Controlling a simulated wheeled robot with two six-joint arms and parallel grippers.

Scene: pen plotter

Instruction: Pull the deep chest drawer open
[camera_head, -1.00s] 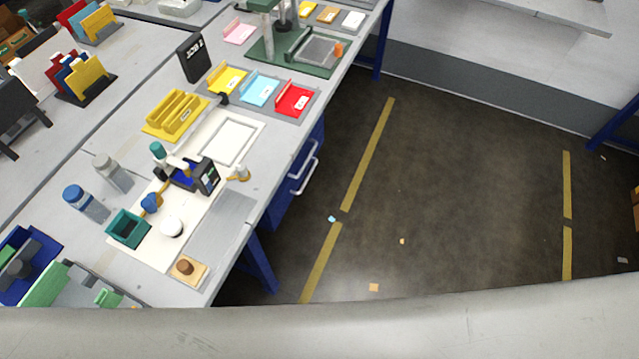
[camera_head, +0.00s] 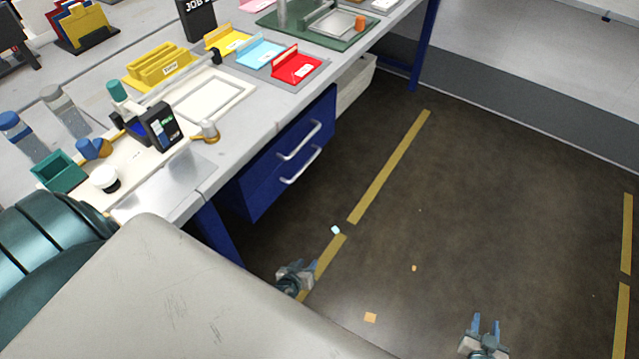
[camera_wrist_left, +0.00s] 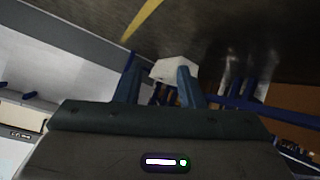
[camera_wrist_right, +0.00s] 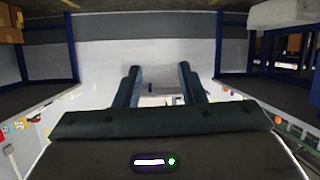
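A blue drawer chest (camera_head: 262,185) hangs under the workbench. Two silver bar handles show on its front, an upper one (camera_head: 300,141) and a lower one (camera_head: 302,165). Both drawers look shut; the frames carry no label saying which is the deep one. My left gripper (camera_head: 296,268) is over the floor, below and in front of the chest, apart from the handles. Its fingers are apart and empty in the left wrist view (camera_wrist_left: 158,85). My right gripper (camera_head: 485,322) is further right over open floor. Its fingers are apart and empty in the right wrist view (camera_wrist_right: 158,85).
A blue table leg (camera_head: 215,237) stands left of the chest. A white bin (camera_head: 356,86) sits under the bench beyond it. The bench top holds trays, bottles and a small black device (camera_head: 162,127). The floor (camera_head: 480,190) to the right is clear except for small scraps.

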